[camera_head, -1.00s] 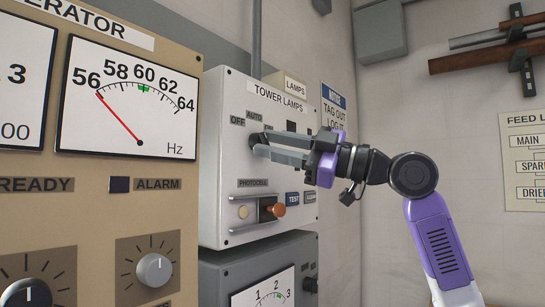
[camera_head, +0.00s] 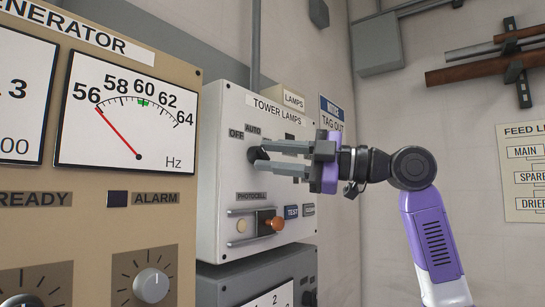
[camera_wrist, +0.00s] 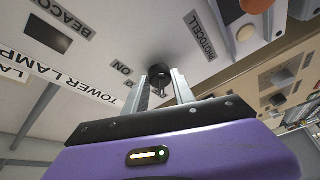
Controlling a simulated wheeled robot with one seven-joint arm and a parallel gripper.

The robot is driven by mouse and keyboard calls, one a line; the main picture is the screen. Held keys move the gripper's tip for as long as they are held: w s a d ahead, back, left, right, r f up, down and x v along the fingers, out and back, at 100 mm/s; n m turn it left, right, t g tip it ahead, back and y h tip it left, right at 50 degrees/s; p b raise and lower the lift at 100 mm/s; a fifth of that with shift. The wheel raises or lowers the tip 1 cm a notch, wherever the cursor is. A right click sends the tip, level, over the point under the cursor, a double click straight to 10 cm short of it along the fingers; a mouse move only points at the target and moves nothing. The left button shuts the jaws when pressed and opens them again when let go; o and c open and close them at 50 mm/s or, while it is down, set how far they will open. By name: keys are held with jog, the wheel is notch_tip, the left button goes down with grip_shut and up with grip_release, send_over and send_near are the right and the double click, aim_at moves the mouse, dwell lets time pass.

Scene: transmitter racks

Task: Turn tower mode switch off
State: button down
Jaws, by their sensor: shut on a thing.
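The tower lamps panel (camera_head: 222,205) is a light box on the wall. It has a rotary mode switch with a dark knob (camera_head: 256,154), below OFF and AUTO labels. The black knob also shows in the wrist view (camera_wrist: 159,73), near an ON label (camera_wrist: 121,68). My gripper (camera_head: 267,159) reaches in from the right with its two grey fingers at the knob. In the wrist view, my gripper (camera_wrist: 162,88) has a finger on either side of the knob and is shut on it. The fingers partly hide the knob and labels, so its exact pointer position is unclear.
The generator panel (camera_head: 100,220) with an Hz meter stands close at left. A grey meter box (camera_head: 240,287) is underneath.

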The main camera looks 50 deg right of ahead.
jog(key=c, duration=1.1)
grip_release()
jog(key=shift+o, duration=0.2)
jog(key=b+v, duration=0.1)
jog(key=v, duration=0.6)
jog(key=shift+s+d, duration=0.15)
jog(key=shift+s, duration=0.2)
jog(key=shift+f, duration=0.1)
